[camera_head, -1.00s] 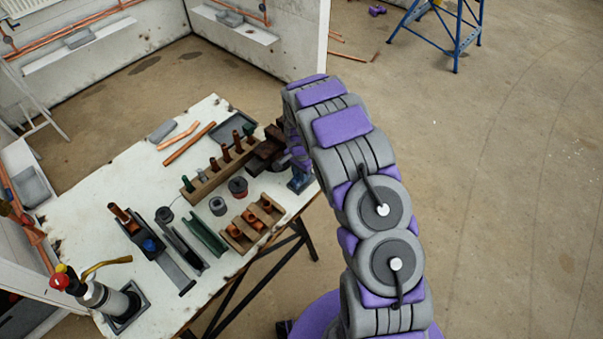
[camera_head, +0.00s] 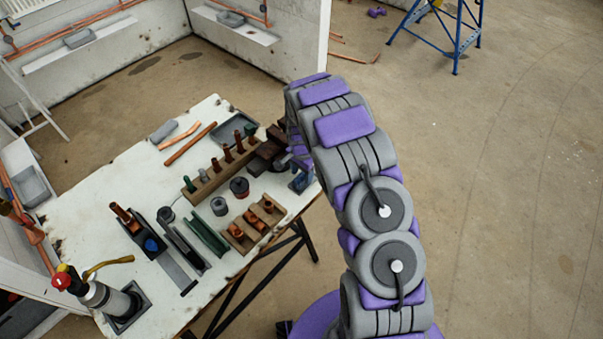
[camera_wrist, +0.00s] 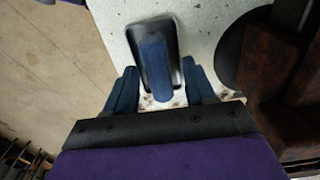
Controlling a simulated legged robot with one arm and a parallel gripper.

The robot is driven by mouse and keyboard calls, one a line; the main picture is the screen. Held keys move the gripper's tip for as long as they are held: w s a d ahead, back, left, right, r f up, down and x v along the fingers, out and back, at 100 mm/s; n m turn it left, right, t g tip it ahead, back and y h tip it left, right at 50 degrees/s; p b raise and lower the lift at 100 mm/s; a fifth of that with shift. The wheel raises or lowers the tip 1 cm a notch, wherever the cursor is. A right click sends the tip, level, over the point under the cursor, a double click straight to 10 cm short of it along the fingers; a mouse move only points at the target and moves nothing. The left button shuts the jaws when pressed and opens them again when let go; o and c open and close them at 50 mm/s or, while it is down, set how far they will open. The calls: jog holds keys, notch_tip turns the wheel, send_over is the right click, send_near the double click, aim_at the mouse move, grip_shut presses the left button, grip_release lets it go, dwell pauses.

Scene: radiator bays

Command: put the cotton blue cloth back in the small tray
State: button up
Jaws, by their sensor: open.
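In the wrist view the cotton blue cloth (camera_wrist: 154,72) is a rolled or folded blue strip. It lies lengthwise over the small tray (camera_wrist: 174,30), a dark shallow tray with rounded corners on the white tabletop. My gripper (camera_wrist: 160,78) is open, with one blue finger on each side of the cloth and a gap on both sides.
A brown vise (camera_head: 266,152) stands close beside my gripper. A wooden rack (camera_head: 210,182) of fittings, a wooden box (camera_head: 254,226) and a grey tray (camera_head: 236,130) share the white table (camera_head: 85,215). A torch (camera_head: 105,295) stands at the near left.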

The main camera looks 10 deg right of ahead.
aim_at(303, 175)
jog(key=s+d+r+n+p, duration=0.1)
jog(key=s+r, duration=0.2)
jog(key=r, duration=0.7)
jog(key=s+d+r+n+p, duration=0.1)
jog(key=s+r, duration=0.2)
jog(key=r, duration=0.6)
jog(key=s+r+n, duration=0.2)
jog(key=s+r, duration=0.2)
jog(key=s, duration=0.3)
jog(key=s+r+n+g, duration=0.1)
jog(key=s+r, duration=0.4)
jog(key=s, duration=0.3)
jog(key=s+r+n, duration=0.2)
jog(key=s+r, duration=0.2)
jog(key=s, duration=0.3)
jog(key=s+a+r+n, duration=0.1)
jog(key=s+n, duration=0.2)
jog(key=s, duration=1.1)
jog(key=shift+a+n+g, duration=0.25)
jog(key=shift+n+g, duration=0.15)
jog(key=shift+f+b, duration=0.45)
jog(key=shift+b, duration=0.25)
